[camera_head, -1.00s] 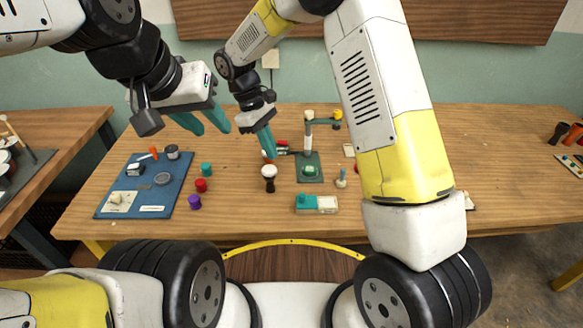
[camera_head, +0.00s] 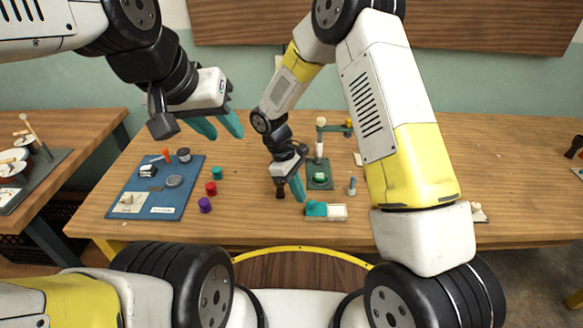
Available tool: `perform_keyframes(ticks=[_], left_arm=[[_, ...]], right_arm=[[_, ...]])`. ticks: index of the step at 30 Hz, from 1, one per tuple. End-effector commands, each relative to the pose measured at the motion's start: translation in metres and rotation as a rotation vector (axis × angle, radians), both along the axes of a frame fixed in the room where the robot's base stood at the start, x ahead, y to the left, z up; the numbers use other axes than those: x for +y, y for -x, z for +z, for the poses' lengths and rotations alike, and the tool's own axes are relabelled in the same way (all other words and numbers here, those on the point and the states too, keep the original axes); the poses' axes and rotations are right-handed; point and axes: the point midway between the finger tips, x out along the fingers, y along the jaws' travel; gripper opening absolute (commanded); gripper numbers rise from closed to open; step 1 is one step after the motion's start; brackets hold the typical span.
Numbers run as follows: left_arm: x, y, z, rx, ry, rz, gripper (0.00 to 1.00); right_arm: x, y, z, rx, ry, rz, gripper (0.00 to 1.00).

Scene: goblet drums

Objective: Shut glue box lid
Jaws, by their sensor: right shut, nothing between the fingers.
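The small glue box (camera_head: 338,212) sits near the front edge of the table, right of the middle. Its left part is teal and its right part is pale with a thin rim. A raised teal piece, seemingly the lid (camera_head: 316,209), is at the left side; its exact angle is too small to tell. My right gripper (camera_head: 299,192) is shut and empty, pointing down just left of the teal part. I cannot tell whether its tips touch it. My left gripper (camera_head: 220,128) is open and empty, high above the left part of the table.
A blue mat (camera_head: 185,196) with small parts lies at the left. Teal, red (camera_head: 211,188) and purple (camera_head: 205,205) cylinders stand beside it. A dark goblet drum (camera_head: 280,192) is partly hidden by my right gripper. A green-based stand (camera_head: 319,183) is behind the box. Bare wood lies between cylinders and drum.

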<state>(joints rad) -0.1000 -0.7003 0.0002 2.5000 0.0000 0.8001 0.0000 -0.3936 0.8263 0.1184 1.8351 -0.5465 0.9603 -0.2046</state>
Motion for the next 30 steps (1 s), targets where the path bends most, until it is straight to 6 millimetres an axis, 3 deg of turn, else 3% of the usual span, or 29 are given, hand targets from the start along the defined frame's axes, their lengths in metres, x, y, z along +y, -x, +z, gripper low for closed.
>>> perform_keyframes(ticks=[16, 26, 30], left_arm=[[0.0, 0.0, 0.0, 0.0, 0.0, 0.0, 0.36], [0.0, 0.0, 0.0, 0.0, 0.0, 0.0, 0.36], [0.0, 0.0, 0.0, 0.0, 0.0, 0.0, 0.36]], right_arm=[[-0.011, 0.003, 0.0, 0.0, 0.001, -0.001, 0.0], [-0.07, 0.001, 0.0, 0.001, 0.002, -0.004, 0.0], [-0.079, 0.001, 0.0, 0.001, 0.003, 0.0, 0.0]])
